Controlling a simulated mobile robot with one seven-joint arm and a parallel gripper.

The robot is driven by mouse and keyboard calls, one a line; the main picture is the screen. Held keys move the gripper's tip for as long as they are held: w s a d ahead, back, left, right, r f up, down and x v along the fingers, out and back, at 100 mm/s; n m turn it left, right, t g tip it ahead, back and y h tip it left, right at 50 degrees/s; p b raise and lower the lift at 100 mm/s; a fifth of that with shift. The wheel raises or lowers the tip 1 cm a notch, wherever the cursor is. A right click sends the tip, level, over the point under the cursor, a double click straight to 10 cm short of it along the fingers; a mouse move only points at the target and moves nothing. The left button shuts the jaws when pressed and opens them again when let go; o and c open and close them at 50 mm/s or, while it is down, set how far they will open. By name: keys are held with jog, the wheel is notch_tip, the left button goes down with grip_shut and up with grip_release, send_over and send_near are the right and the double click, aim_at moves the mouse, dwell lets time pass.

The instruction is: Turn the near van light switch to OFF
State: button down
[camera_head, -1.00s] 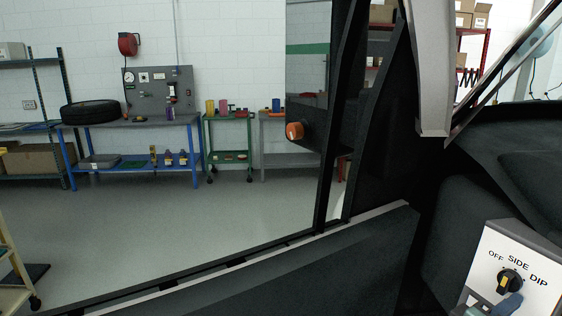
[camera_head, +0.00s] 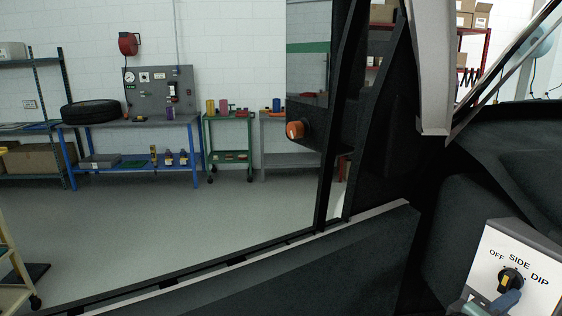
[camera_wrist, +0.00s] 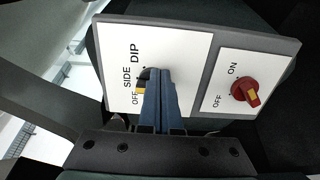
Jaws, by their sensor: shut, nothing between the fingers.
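The light switch is a black rotary knob (camera_head: 509,277) with a yellow pointer mark, on a white panel (camera_head: 488,282) marked OFF, SIDE and DIP, at the lower right of the head view. In the wrist view the knob (camera_wrist: 142,84) is partly hidden behind my gripper (camera_wrist: 157,72). Its yellow mark shows on the side toward the OFF label. My gripper's blue fingers are closed together, with nothing between them, and their tips are at the knob. I cannot tell whether they touch it. A fingertip also shows just below the knob in the head view (camera_head: 507,301).
A second white panel beside it bears a red knob (camera_wrist: 245,90) with a yellow mark and ON and OFF labels, close to the fingers' right in the wrist view. The dark door (camera_head: 330,262) and dashboard surround the panel. The workshop lies beyond the window opening.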

jog(key=shift+s+r, duration=0.1)
jog(key=shift+r, duration=0.35)
jog(key=shift+r, duration=0.35)
jog(key=shift+r, duration=0.2)
dwell(0.3)
jog(key=shift+s+d+r+p, duration=0.1)
jog(key=shift+s+r+p, duration=0.1)
jog(key=shift+p, duration=0.1)
jog(key=shift+p+v, duration=0.8)
jog(key=shift+v, duration=2.2)
